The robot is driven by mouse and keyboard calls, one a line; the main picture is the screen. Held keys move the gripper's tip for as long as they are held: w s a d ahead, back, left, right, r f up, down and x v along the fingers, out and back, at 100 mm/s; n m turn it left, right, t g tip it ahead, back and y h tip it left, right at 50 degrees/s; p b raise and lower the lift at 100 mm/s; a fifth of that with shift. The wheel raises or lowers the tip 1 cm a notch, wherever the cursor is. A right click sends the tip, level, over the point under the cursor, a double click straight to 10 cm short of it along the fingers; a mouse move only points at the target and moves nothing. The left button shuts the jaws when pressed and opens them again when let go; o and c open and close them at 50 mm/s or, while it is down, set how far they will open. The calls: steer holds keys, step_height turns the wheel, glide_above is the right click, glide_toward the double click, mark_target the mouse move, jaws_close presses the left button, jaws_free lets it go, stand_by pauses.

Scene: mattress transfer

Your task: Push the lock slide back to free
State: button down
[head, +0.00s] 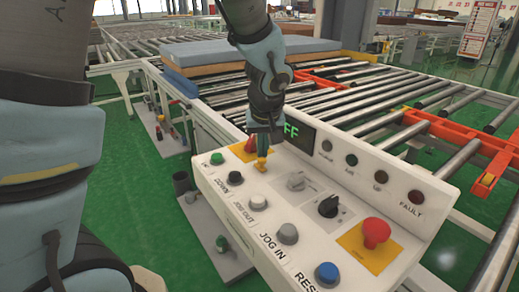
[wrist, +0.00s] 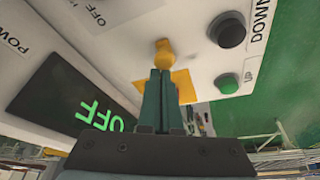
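The white control panel (head: 225,185) stands in front of me. A small yellow piece (head: 260,164), which looks like the lock slide, sits on its top face at the left part. It also shows in the wrist view (wrist: 164,52), just beyond my fingertips. My gripper (head: 262,152) points down at it with its two dark teal fingers together (wrist: 159,74). The tips are at or very near the yellow piece; I cannot tell if they touch. A yellow plate (wrist: 183,86) lies partly hidden behind the fingers. The display reads OFF (wrist: 100,118).
A red mushroom button (head: 376,231) on a yellow plate is at the panel's right. Green (head: 217,158), black (head: 236,178), grey (head: 288,233) and blue (head: 327,273) buttons line the front. A black knob (head: 328,206) is mid-panel. Roller conveyors and mattresses (head: 215,55) stand behind.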

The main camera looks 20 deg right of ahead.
steer(key=shift+s+f, duration=0.25)
steer(key=shift+s, duration=0.2)
steer(key=shift+w+d+r, duration=0.1)
steer(key=shift+w+r, duration=0.15)
steer(key=shift+w, duration=0.25)
steer(key=w, duration=0.1)
steer(key=w+r, duration=0.1)
steer(key=w+d, duration=0.1)
steer(key=shift+w+r+p, duration=0.2)
steer(key=shift+r+p, duration=0.05)
steer(key=shift+p, duration=0.05)
steer(key=b+v, duration=0.2)
steer(key=v, duration=0.7)
steer(key=a+f, duration=0.3)
steer(key=a, duration=0.7)
steer(key=a+f+n+g, duration=0.1)
steer(key=a+f, duration=0.2)
steer(key=a, duration=0.7)
steer(key=a+f+n+g+y, duration=0.1)
steer(key=a+f, duration=0.3)
steer(key=a, duration=0.7)
steer(key=shift+s, duration=0.15)
